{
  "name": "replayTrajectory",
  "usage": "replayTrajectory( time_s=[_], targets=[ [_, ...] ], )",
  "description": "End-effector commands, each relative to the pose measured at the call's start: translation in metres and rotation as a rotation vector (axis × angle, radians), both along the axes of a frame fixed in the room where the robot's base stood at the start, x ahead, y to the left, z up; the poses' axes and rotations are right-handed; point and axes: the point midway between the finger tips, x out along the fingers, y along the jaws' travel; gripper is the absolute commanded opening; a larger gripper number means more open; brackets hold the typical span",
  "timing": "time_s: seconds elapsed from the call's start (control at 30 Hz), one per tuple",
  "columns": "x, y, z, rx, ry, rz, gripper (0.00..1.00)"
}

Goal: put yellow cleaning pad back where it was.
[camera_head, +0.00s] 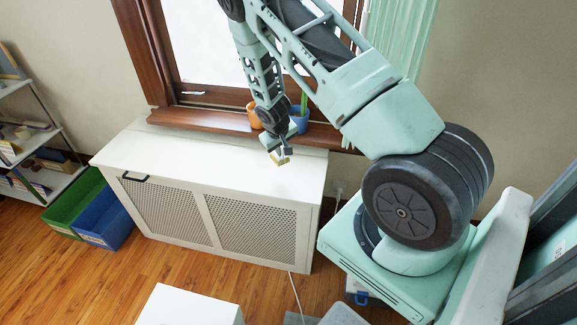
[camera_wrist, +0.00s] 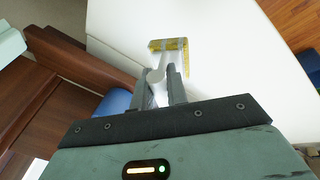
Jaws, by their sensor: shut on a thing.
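The yellow cleaning pad (camera_wrist: 186,64) shows in the wrist view just past my fingertips, with a pale, shiny part beside it. It also shows small in the head view (camera_head: 283,161), below my gripper (camera_head: 276,147). In the wrist view my gripper (camera_wrist: 159,82) is shut on a pale, rod-like handle that leads to the pad. The pad is over the white top of the radiator cabinet (camera_head: 215,165). I cannot tell whether it touches that top.
An orange pot (camera_head: 254,116) and a blue pot (camera_head: 299,121) with a green plant stand on the wooden sill behind my gripper. Green and blue bins (camera_head: 103,222) and a shelf (camera_head: 40,150) are at the left. The cabinet top is mostly clear.

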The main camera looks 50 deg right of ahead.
Motion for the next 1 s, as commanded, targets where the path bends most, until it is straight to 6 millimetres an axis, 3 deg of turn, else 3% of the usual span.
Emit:
replayTrajectory(
  time_s=[0.1, 0.5, 0.97, 1.0],
  targets=[
    [-0.001, 0.0, -0.021, -0.001, 0.003, 0.001, 0.0],
    [-0.001, 0.0, -0.067, 0.0, 0.002, -0.001, 0.0],
    [0.0, 0.0, -0.078, -0.001, -0.001, -0.002, 0.0],
    [0.0, 0.0, -0.078, -0.001, -0.001, -0.002, 0.21]
  ],
)
